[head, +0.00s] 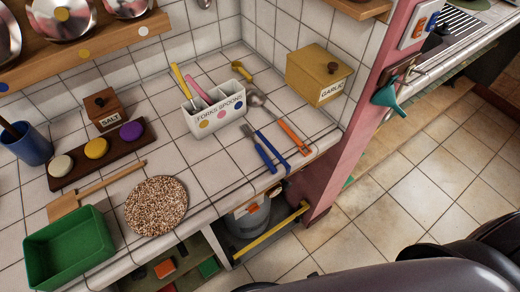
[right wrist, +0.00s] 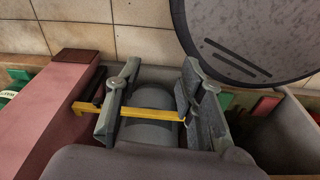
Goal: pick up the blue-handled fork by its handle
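Two blue-handled utensils lie side by side on the white tiled counter in the head view, near its front edge. One blue handle (head: 266,158) is on the left and the other (head: 273,151) is just to its right. Their metal ends point toward the back; which one is the fork is too small to tell. My right gripper (right wrist: 158,100) shows in the right wrist view with its fingers apart and nothing held. It is away from the utensils, which do not show in that view. My left gripper is not in view.
An orange-handled utensil (head: 293,137) lies right of the blue handles. A white holder (head: 216,115) labelled forks and spoons stands behind them. A yellow garlic box (head: 318,73) and pink post (head: 345,150) are on the right. A yellow bar (head: 270,233) runs below the counter.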

